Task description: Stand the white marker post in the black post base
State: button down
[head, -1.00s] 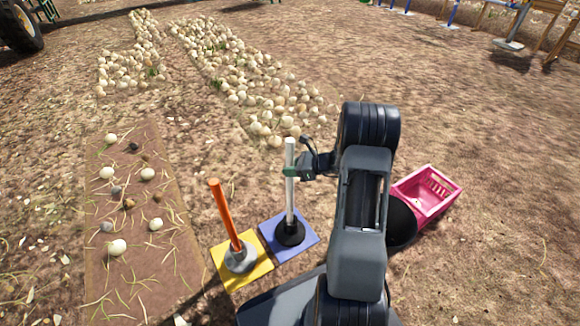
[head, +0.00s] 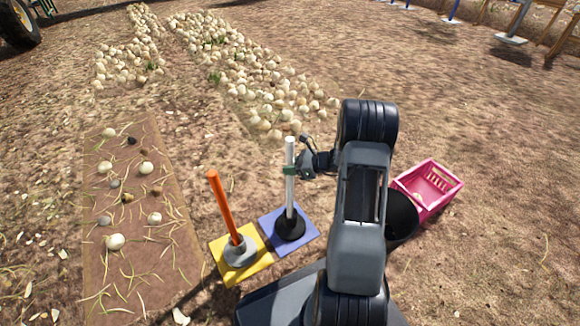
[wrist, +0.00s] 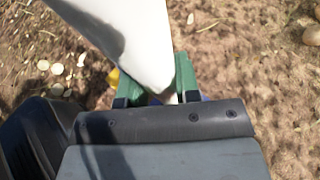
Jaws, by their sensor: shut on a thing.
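The white marker post (head: 289,193) stands upright in the head view, its lower end at the black post base (head: 290,228). The post's foot appears to be inside the base's collar; how deep it sits I cannot tell. The base rests on a blue square mat (head: 308,236). My gripper (head: 290,170) has green fingertips and is shut on the post at about its middle, above the base. In the wrist view the post (wrist: 140,40) runs large between the green fingers (wrist: 162,92), and the base is hidden.
An orange post (head: 224,208) leans slightly in a grey base (head: 240,254) on a yellow mat (head: 224,270), just left. A pink crate (head: 424,205) and a black bucket (head: 402,222) are at right, partly behind my arm. A brown board (head: 140,200) with several onions lies left.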

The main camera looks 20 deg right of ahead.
jog(key=c, duration=0.8)
grip_release()
jog(key=shift+o, duration=0.2)
jog(key=p+v, duration=0.5)
jog(key=v, duration=0.8)
jog(key=shift+s+d, duration=0.25)
jog(key=shift+s, duration=0.05)
jog(key=shift+r, duration=0.1)
jog(key=shift+r+p, duration=0.1)
jog(key=shift+p, duration=0.2)
